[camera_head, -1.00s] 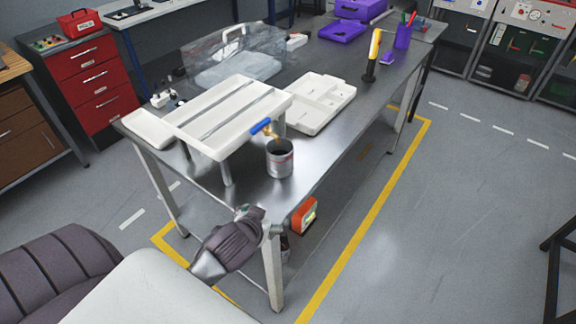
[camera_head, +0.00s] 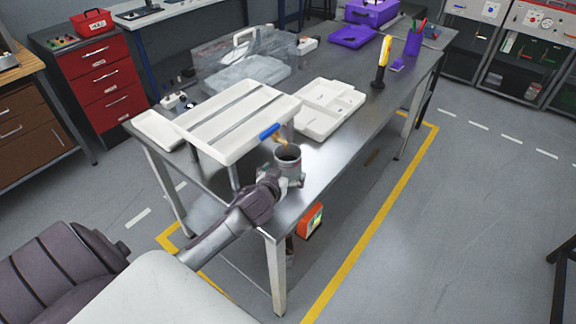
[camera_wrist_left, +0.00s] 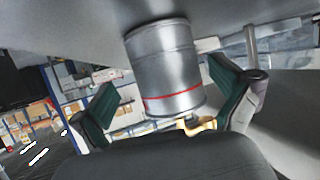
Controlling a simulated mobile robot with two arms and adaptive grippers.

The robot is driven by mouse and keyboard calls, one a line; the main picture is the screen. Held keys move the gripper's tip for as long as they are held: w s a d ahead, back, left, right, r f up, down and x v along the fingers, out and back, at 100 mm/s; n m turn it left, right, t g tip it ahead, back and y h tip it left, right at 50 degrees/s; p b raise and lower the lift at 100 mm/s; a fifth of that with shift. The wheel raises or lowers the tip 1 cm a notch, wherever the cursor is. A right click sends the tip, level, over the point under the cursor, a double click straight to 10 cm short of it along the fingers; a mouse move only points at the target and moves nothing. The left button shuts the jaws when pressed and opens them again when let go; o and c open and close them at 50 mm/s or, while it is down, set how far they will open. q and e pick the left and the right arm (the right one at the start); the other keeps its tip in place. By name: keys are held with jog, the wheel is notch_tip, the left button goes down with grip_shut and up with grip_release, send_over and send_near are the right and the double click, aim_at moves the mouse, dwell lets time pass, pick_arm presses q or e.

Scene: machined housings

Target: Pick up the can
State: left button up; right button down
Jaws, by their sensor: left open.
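The can (camera_head: 288,156) is a grey metal cylinder, open at the top, standing on the metal workbench (camera_head: 330,160) near its front corner. My left gripper (camera_head: 286,178) is at the can's near side, its arm reaching in from lower left. In the left wrist view, the can (camera_wrist_left: 165,70) shows a red line around it and lies between the two green-padded fingers of the left gripper (camera_wrist_left: 163,88). The fingers are open, with a visible gap on both sides of the can. My right gripper is not in view.
A white tray (camera_head: 328,108), a clear case (camera_head: 240,65) and a yellow tool (camera_head: 383,62) are farther back. The bench right of the can is clear.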

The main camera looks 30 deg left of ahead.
pick_arm(q)
jog(key=x, duration=0.4)
jog(key=shift+w+a+p, duration=0.3)
jog(key=shift+a+p, duration=0.05)
jog(key=shift+s, duration=0.1)
jog(key=shift+c, duration=1)
jog(key=c, duration=1)
jog(key=shift+r, duration=0.15)
